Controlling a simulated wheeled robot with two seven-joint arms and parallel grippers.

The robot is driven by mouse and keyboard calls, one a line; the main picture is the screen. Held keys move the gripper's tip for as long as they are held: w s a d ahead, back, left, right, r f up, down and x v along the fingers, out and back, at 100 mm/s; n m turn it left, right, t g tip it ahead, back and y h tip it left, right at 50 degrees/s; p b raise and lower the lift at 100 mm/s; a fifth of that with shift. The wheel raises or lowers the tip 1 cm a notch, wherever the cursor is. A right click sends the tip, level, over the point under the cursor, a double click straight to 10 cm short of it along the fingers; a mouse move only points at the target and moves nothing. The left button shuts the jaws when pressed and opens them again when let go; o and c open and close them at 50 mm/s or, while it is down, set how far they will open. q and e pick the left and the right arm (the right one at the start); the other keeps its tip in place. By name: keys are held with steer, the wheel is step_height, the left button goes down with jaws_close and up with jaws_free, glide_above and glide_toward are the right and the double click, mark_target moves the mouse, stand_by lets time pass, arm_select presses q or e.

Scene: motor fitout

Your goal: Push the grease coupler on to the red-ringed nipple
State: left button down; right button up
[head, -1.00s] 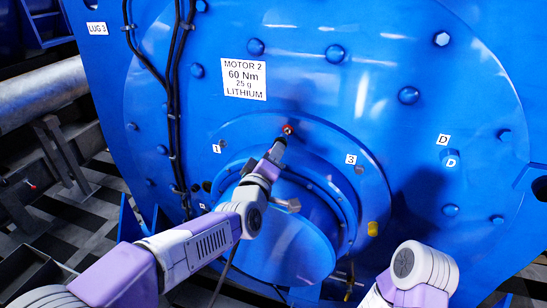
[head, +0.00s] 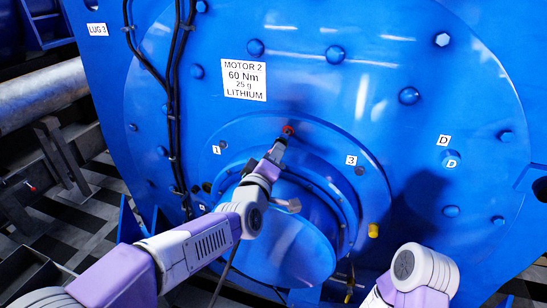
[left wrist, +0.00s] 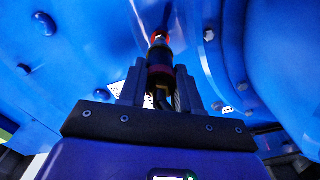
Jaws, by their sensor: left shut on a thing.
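The red-ringed nipple (head: 287,129) sits at the top of the round blue hub of the motor; its red ring also shows in the left wrist view (left wrist: 159,36). My left gripper (head: 274,157) is just below it, with its fingers pointing up at it. In the left wrist view my left gripper (left wrist: 158,92) is shut on the dark grease coupler (left wrist: 160,60), which stands out beyond the fingertips. The coupler's tip meets or nearly meets the red ring. I cannot tell whether it is seated. My right gripper is out of view.
A blue round cover (head: 285,245) projects below my left gripper. Black cables (head: 174,100) run down the left side.

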arm_select(q)
steer(key=shift+b+x, duration=0.35)
steer(key=shift+x, duration=1.1)
steer(key=c, duration=0.7)
jaws_free()
steer(key=shift+w, duration=0.1)
steer(key=v, duration=0.7)
steer(key=shift+s, duration=0.3)
